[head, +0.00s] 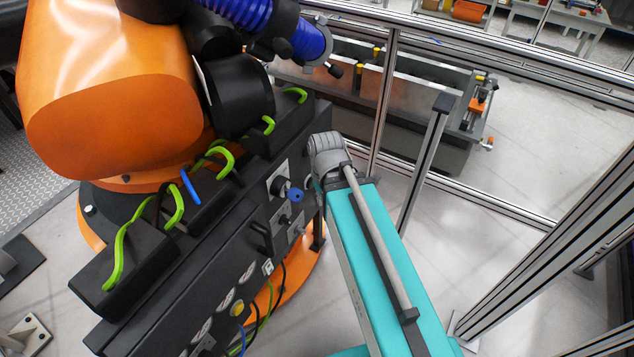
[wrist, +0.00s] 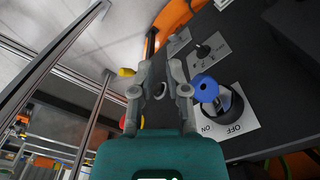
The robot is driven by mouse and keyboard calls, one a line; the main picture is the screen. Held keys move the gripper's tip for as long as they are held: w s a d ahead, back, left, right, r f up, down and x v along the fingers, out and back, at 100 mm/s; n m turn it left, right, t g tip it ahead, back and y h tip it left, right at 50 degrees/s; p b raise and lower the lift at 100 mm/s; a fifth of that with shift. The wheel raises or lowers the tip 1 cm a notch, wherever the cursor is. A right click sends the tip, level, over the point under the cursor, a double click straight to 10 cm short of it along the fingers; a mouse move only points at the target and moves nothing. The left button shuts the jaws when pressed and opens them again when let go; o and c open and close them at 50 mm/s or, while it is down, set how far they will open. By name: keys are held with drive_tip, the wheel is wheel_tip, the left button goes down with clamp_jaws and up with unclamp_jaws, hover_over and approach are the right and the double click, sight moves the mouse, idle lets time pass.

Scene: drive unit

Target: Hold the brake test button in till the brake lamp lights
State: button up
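My gripper (wrist: 161,68) reaches up the middle of the wrist view, its two grey fingers apart with a gap between the tips. A small round dark fitting (wrist: 159,91) shows between the fingers; I cannot tell whether they touch it or whether it is the brake test button. In the head view the grey end of my teal arm is at the right end of the black control box (head: 205,254), and the fingertips are hidden. No part there can be named for certain as the brake lamp.
A yellow button (head: 237,309) and dials are lower on the box. Green cables, an orange robot (head: 115,95) and aluminium fence posts (head: 384,90) surround it.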

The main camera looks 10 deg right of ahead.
wheel_tip(320, 180, up, 14)
drive_tip(key=p, duration=1.3)
drive_tip(key=shift+r, duration=0.15)
clamp_jaws()
drive_tip(key=shift+s, duration=0.1)
